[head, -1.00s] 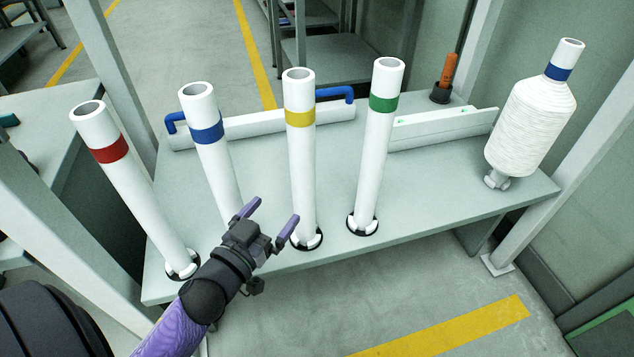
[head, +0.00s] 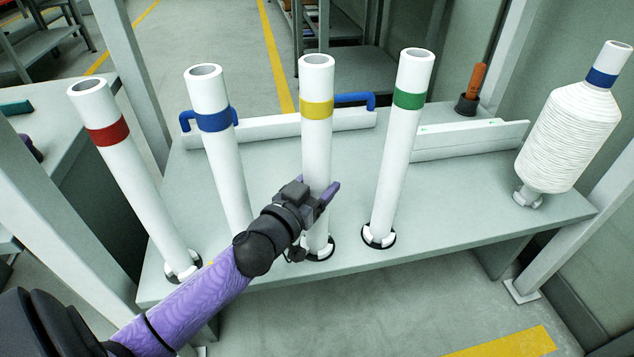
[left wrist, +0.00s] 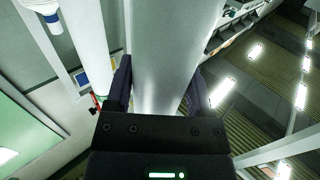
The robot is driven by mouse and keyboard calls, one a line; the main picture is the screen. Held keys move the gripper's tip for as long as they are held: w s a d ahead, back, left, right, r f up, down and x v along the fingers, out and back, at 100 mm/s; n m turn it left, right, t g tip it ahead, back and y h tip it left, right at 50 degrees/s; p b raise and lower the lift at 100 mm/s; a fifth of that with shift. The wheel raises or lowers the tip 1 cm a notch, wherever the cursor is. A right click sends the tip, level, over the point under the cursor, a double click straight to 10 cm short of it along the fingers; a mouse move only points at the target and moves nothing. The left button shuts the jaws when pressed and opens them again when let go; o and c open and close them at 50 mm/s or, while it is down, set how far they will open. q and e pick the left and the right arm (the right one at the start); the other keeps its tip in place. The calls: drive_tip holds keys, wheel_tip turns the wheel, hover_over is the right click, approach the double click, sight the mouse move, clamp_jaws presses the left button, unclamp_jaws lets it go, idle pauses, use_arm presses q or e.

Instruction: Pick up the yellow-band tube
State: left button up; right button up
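The yellow-band tube (head: 316,140) is a tall white tube standing upright in a dark-ringed holder at the table's front edge. My left gripper (head: 318,190) is at its lower half, with one purple finger showing to the right of the tube. In the left wrist view the white tube (left wrist: 165,60) stands between the two fingers and nearly fills the gap. I cannot tell whether both fingers press on it. My right gripper is not in view.
A red-band tube (head: 130,170) and a blue-band tube (head: 220,160) stand left, a green-band tube (head: 400,145) right, all on the grey table (head: 460,205). A thread-wound spool (head: 566,135) stands at the right end. A long white bar (head: 270,133) with blue hooks lies behind.

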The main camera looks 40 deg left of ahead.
use_arm(q)
clamp_jaws()
